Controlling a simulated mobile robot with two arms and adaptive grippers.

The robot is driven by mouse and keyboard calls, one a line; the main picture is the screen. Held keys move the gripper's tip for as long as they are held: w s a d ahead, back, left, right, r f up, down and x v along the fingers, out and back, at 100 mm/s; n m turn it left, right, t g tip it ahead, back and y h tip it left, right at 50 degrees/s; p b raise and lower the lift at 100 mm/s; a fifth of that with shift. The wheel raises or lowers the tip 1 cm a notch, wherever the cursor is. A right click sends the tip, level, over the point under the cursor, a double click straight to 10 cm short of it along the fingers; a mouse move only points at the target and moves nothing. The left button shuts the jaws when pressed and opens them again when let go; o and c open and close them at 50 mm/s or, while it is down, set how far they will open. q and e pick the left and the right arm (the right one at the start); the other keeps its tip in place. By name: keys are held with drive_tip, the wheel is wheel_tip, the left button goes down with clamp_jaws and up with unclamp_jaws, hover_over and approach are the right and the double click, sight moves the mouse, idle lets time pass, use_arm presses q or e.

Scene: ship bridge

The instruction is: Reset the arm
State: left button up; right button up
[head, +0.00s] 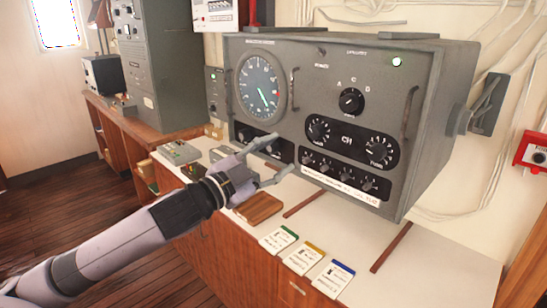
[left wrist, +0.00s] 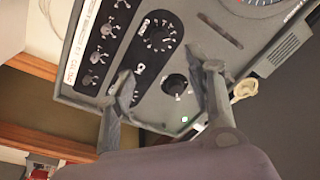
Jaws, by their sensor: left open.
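My left arm reaches in from the lower left of the head view. Its gripper (head: 278,158) is open and empty, just in front of the lower left part of a grey radio console (head: 330,60). In the left wrist view the two fingers (left wrist: 165,85) stand apart, with the console's face (left wrist: 205,35) beyond them. A black selector knob (head: 351,101) with letters around it shows on the console; a black knob (left wrist: 175,84) also shows between the fingers in the wrist view. I cannot tell whether the fingertips touch the panel. My right gripper is not in view.
The console hangs over a white-topped counter (head: 440,255). Several small cards, one a blue-edged card (head: 333,278), and a brown wooden block (head: 258,208) lie there. A red box (head: 532,152) is on the right wall. Open wooden floor (head: 60,215) lies at left.

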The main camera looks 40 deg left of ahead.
use_arm(q)
drive_tip(key=shift+a+f, duration=0.1)
idle(0.3)
